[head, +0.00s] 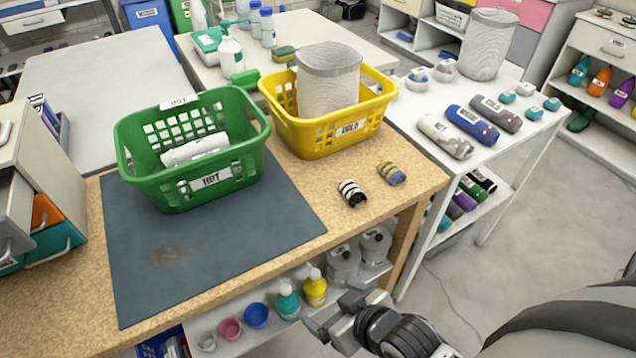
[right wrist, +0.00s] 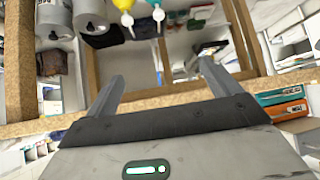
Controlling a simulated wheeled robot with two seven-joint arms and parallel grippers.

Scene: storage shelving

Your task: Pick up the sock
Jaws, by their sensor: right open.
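Two small rolled striped bundles that look like socks lie on the wooden table (head: 430,185) near its right edge. One sock is black and white (head: 352,193); the other is yellow and blue-grey (head: 391,173), a little farther back and right. My right gripper (head: 328,312) is open and empty, in front of and below the table edge, well apart from both socks. In the right wrist view its two fingers (right wrist: 161,72) are spread with nothing between them. No sock can be made out for certain there. My left gripper is not in view.
A green basket (head: 258,135) labelled HOT holds white rolled cloth. A yellow basket (head: 283,143) holds a grey-white cylinder (head: 330,85). A dark mat (head: 130,270) covers the table's left part. Bottles and cups stand on a shelf (head: 240,330) below. A white side table (head: 425,105) stands right.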

